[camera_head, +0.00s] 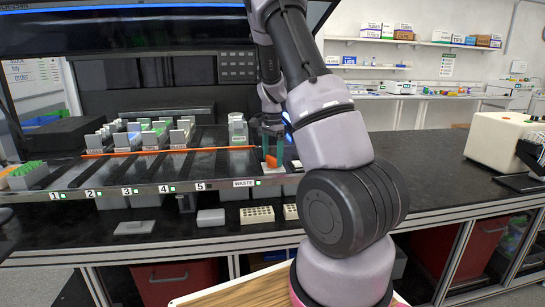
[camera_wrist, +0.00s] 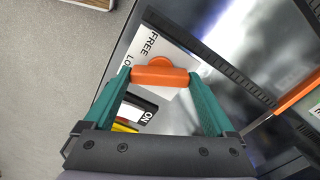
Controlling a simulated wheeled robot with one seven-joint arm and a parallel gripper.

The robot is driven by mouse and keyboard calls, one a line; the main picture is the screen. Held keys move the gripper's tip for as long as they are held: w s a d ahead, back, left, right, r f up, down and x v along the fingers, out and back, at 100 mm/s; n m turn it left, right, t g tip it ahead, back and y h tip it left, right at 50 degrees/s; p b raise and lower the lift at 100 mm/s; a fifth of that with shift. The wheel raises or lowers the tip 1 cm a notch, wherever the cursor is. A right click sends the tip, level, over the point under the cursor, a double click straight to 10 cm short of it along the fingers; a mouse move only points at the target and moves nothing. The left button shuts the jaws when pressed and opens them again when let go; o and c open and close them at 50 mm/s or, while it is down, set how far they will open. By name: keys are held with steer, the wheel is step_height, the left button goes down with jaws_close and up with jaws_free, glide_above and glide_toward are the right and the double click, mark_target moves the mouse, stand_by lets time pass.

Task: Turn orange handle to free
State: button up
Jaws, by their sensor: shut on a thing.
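The orange handle (camera_wrist: 160,76) sits on a white label plate (camera_wrist: 150,45) in the wrist view. The plate shows the word FREE above the handle and a partly covered word starting "LO" beside it. My gripper (camera_wrist: 160,80) has teal fingers, one at each end of the handle, and is shut on it. In the head view the handle (camera_head: 271,161) shows as a small orange spot between the fingers of my gripper (camera_head: 272,150), at the front edge of the deck near the WASTE label. The handle's pivot is partly hidden.
An ON label (camera_wrist: 146,116) with dark and yellow parts lies between the fingers. An orange bar (camera_wrist: 298,92) is at right. On the deck, racks (camera_head: 150,135) stand left of my gripper, and a clear container (camera_head: 238,128) is close by.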

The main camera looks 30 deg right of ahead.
mark_target(273, 157)
steer(key=n, duration=1.2)
steer(key=shift+n, duration=0.3)
stand_by(0.4)
steer(key=o, duration=1.1)
steer(key=shift+c, duration=0.2)
step_height(273, 157, up, 11)
steer(key=shift+f, duration=0.1)
